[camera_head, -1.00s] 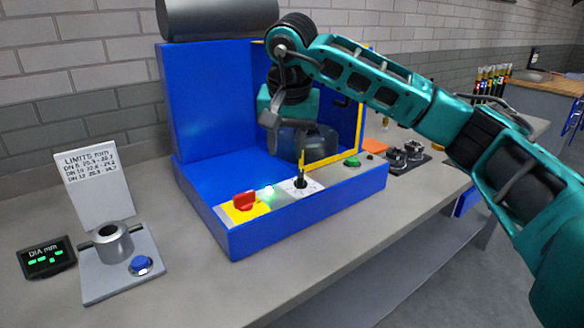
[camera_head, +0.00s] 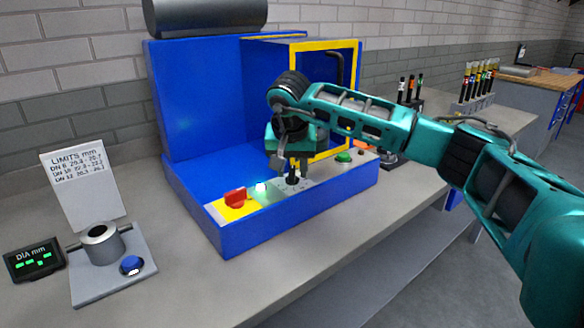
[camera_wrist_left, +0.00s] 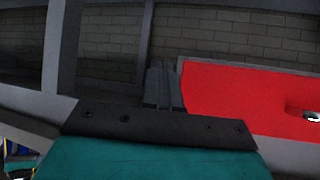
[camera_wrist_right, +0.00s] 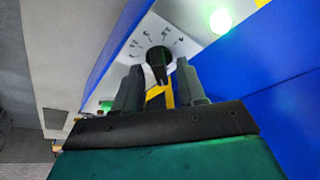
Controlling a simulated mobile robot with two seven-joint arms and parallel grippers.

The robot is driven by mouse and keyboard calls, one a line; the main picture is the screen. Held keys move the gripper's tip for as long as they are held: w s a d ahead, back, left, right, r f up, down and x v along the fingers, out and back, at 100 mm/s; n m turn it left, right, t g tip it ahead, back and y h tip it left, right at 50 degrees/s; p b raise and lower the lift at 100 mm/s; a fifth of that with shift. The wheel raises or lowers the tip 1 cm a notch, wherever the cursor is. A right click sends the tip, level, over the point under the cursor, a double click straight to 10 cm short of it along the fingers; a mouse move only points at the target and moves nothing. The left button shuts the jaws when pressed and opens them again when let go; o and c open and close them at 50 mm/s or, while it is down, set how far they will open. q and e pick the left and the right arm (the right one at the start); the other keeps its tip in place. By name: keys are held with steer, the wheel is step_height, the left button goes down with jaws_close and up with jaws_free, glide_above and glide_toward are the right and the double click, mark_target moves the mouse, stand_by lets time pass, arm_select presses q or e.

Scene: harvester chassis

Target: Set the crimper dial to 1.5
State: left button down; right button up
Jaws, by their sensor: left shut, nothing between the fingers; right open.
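The crimper is a blue machine (camera_head: 185,100) on the bench. Its dial (camera_head: 292,180) is a small black knob on a pale plate at the front ledge. In the right wrist view the black dial (camera_wrist_right: 158,58) sits on the white plate with marks around it; I cannot read them or the setting. My right gripper (camera_head: 291,166) is open, pointing down over the dial; the wrist view shows the dial just beyond and between its fingertips (camera_wrist_right: 158,74). I cannot tell whether they touch. My left gripper (camera_wrist_left: 163,78) is shut and empty, away from the crimper, outside the head view.
A red switch (camera_head: 235,197) on a yellow plate and a lit lamp (camera_head: 261,188) are left of the dial; a green button (camera_head: 343,156) is right. A yellow-framed guard (camera_head: 325,45) stands behind. A gauge (camera_head: 102,245), display (camera_head: 34,259) and limits card (camera_head: 82,185) stand at left.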

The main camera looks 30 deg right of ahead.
steer(key=shift+f, duration=0.2)
jaws_close()
stand_by(0.3)
